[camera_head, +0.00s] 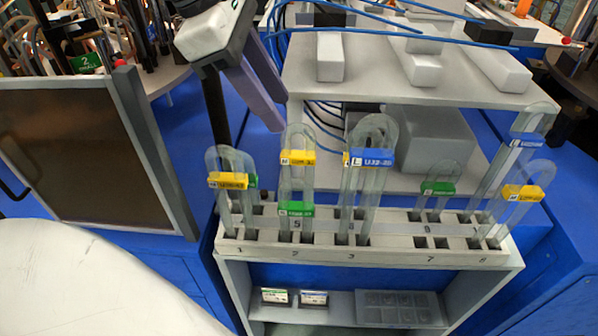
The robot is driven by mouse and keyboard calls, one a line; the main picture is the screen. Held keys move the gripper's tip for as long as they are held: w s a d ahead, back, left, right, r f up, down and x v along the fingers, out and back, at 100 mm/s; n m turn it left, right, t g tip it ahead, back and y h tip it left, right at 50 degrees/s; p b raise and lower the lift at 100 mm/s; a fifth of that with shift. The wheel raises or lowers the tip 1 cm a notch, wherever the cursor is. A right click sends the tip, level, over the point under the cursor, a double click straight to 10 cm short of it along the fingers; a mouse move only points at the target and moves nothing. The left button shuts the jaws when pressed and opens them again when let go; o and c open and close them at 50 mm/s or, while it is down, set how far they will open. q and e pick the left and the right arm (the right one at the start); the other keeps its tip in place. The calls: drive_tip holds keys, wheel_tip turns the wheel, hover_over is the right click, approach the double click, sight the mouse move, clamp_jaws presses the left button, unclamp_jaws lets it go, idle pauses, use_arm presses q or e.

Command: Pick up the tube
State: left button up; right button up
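Several clear U-shaped glass tubes stand upside down in a white numbered rack (375,255). On the left are a yellow-labelled tube (228,181) at slot 1, with a green label partly hidden behind it, another yellow-labelled tube (298,158) and a green-labelled tube (295,209) near slot 2. A tall blue-labelled tube (370,158) stands near slot 3. My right gripper is out of view.
A white raised shelf (400,85) with blue hoses and white blocks stands behind the rack. A dark framed panel (85,155) is at left. Below the rack, an open shelf holds small label cards (313,297) and a grey tray (400,307).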

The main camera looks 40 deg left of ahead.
sight(292, 126)
use_arm(q)
drive_tip(key=x, duration=0.4)
drive_tip(key=shift+w+f, duration=0.3)
drive_tip(key=shift+w, duration=0.1)
clamp_jaws()
